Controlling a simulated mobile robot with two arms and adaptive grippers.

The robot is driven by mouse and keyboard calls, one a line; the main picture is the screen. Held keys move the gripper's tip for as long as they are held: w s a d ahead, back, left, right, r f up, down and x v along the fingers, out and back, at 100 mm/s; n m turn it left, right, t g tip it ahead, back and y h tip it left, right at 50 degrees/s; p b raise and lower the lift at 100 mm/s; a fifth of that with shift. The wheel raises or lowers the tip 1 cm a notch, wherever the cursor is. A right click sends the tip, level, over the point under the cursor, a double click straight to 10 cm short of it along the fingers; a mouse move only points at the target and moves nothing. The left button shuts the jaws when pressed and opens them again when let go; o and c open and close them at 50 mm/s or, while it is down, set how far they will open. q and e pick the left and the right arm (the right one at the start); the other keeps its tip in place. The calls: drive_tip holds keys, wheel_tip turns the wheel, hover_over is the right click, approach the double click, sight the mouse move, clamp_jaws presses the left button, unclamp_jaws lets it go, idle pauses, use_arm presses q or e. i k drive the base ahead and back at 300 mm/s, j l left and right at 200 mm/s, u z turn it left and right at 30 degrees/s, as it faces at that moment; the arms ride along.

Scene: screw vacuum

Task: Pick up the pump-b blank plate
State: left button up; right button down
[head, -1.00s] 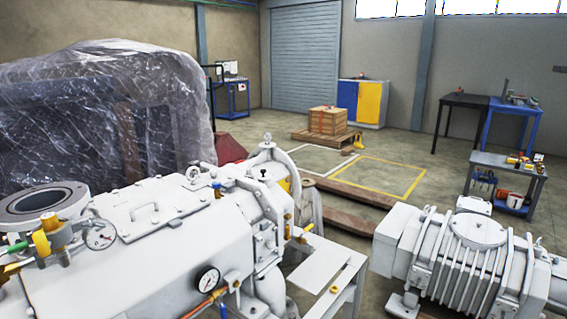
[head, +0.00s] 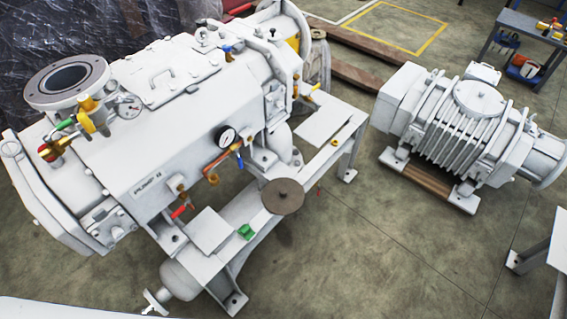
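A round flat brown-grey disc (head: 283,196), which looks like the blank plate, lies on the light grey side shelf (head: 244,210) of the large white pump (head: 160,125). The disc reaches past the shelf's edge. The pump's side carries a label that seems to read PUMP and a letter, too small to be sure of. An open round flange (head: 66,82) faces up on the pump's top left. Neither of my grippers is in view.
A small green object (head: 246,231) sits on the shelf left of the disc. A gauge (head: 226,136), valves and pipes stick out above the shelf. A finned white machine (head: 470,130) stands on wooden beams at right. Bare floor (head: 370,250) lies between.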

sight(280, 196)
drive_tip(key=i+j+u, duration=0.15)
drive_tip(key=u, duration=0.2)
drive_tip(key=i+u, duration=0.35)
drive_tip(key=k+j, duration=0.05)
